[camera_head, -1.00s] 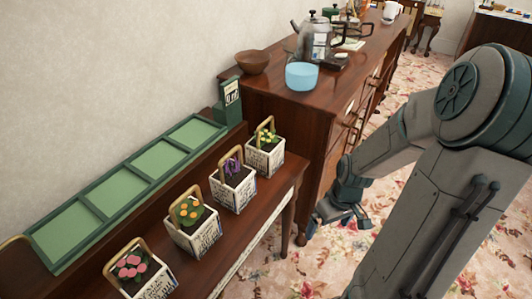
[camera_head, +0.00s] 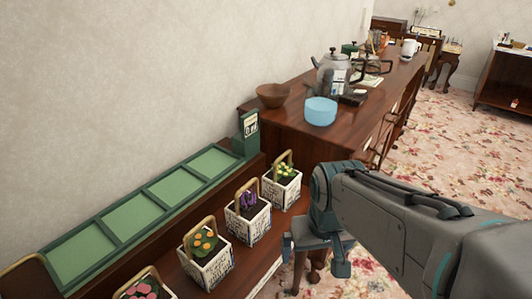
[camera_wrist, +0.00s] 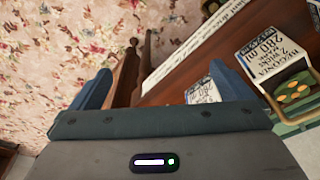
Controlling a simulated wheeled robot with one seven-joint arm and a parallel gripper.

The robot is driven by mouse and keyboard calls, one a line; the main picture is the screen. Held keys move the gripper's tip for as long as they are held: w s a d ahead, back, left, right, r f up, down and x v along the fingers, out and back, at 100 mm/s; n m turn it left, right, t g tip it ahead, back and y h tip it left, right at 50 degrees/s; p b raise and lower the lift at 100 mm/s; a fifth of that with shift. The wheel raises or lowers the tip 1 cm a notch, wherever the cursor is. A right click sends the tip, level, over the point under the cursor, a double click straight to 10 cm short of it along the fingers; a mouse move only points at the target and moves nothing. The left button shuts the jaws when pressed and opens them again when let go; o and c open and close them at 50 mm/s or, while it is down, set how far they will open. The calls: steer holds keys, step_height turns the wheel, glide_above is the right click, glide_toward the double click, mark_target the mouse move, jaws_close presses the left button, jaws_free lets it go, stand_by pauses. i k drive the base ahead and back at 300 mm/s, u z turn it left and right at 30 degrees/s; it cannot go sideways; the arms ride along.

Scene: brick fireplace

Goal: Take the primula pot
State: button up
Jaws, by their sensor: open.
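Several square white pots with printed sides and tan arched handles stand in a row on a dark wooden bench (camera_head: 268,247). In the head view they hold yellow flowers (camera_head: 283,180), purple flowers (camera_head: 247,210), orange flowers (camera_head: 206,255) and pink flowers (camera_head: 146,286). Their labels are too small to read there, so I cannot tell which is the primula. My gripper (camera_head: 316,256) is open and empty, right of the yellow-flowered pot and apart from it. In the wrist view, a pot labelled begonia (camera_wrist: 274,55) is at right. Another pot (camera_wrist: 203,91) is partly hidden behind my right finger.
A green framed panel tray (camera_head: 150,205) runs behind the pots, with a green tag box (camera_head: 248,133) at its end. A higher wooden cabinet (camera_head: 290,125) beyond holds a brown bowl (camera_head: 272,95), a blue bowl (camera_head: 320,111) and a kettle (camera_head: 333,76). Floral carpet lies open at right.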

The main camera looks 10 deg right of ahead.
mark_target(282, 185)
steer(key=z, duration=1.7)
steer(key=i, duration=1)
steer(key=u, duration=2.05)
